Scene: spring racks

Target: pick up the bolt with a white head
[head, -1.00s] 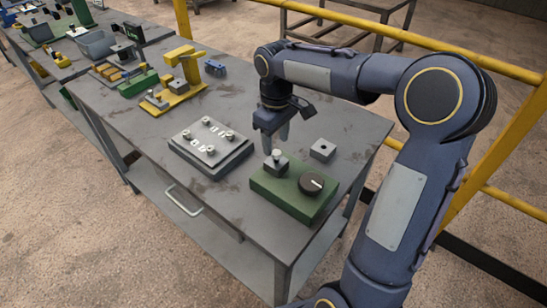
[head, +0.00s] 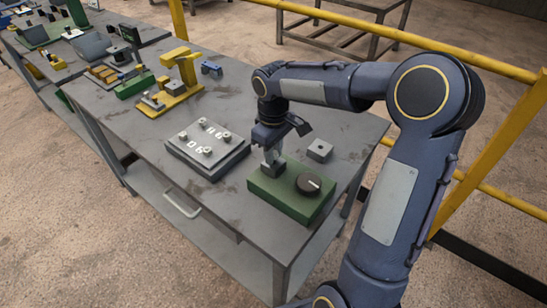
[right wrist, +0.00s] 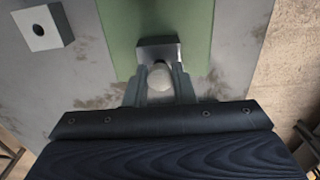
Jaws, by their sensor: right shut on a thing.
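The bolt with a white head (right wrist: 159,76) stands between my right gripper's fingers in the right wrist view. It is at a dark grey block (right wrist: 158,50) on a green base (right wrist: 128,32); its shank is hidden under the head. My right gripper (right wrist: 159,88) is shut on the bolt. In the head view my right gripper (head: 272,160) is low over the left part of the green base (head: 291,206), and its fingers mostly hide the bolt. My left gripper is not in view.
A black round knob (head: 309,183) sits on the green base. A loose grey block with a hole (head: 320,150) lies behind it. A grey plate with several pegs (head: 208,148) stands to the left, and a yellow fixture (head: 178,85) farther back. Bare table lies between them.

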